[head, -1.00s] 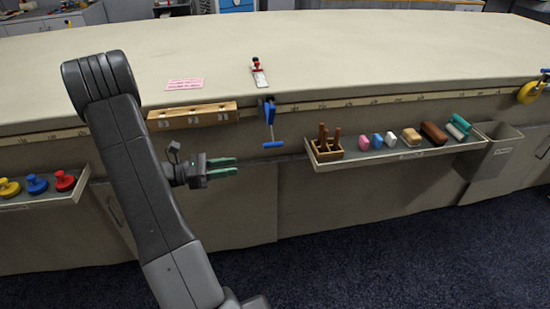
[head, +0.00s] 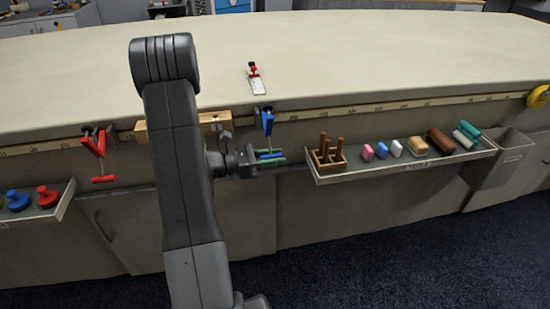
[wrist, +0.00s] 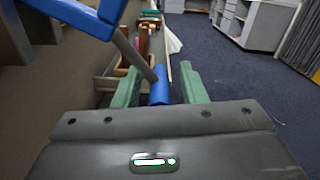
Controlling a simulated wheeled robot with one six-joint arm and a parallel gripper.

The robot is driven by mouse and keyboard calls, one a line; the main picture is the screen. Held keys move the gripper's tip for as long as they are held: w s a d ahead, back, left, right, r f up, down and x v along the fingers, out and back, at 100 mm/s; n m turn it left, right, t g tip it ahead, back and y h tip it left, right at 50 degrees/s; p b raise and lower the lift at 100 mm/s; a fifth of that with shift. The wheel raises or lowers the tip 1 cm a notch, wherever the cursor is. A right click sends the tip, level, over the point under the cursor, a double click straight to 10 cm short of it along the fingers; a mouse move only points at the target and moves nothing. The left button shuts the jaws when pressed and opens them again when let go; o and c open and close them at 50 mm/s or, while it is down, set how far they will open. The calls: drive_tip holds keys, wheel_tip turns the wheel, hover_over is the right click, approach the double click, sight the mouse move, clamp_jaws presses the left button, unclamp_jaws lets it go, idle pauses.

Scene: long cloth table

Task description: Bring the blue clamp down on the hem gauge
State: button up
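The blue clamp (head: 267,124) hangs at the table's front edge, with its handle low; its blue frame also shows close up in the wrist view (wrist: 78,14). My gripper (head: 270,157) is at the clamp's lower end. Its green fingers are apart on either side of the blue handle (wrist: 160,88), with gaps visible, so it looks open around the handle. What seems to be the hem gauge, a small white strip with a red and black top (head: 256,82), lies on the tabletop behind the clamp, apart from it.
A red clamp (head: 97,147) hangs on the edge at left. A wooden block (head: 213,122) is partly behind my arm. Right of my gripper, a shelf (head: 402,164) holds a wooden rack (head: 328,157) and several coloured blocks. The tabletop around the gauge is clear.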

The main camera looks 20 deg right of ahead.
drive_tip(key=shift+d, duration=0.2)
clamp_jaws()
drive_tip(key=shift+r, duration=0.1)
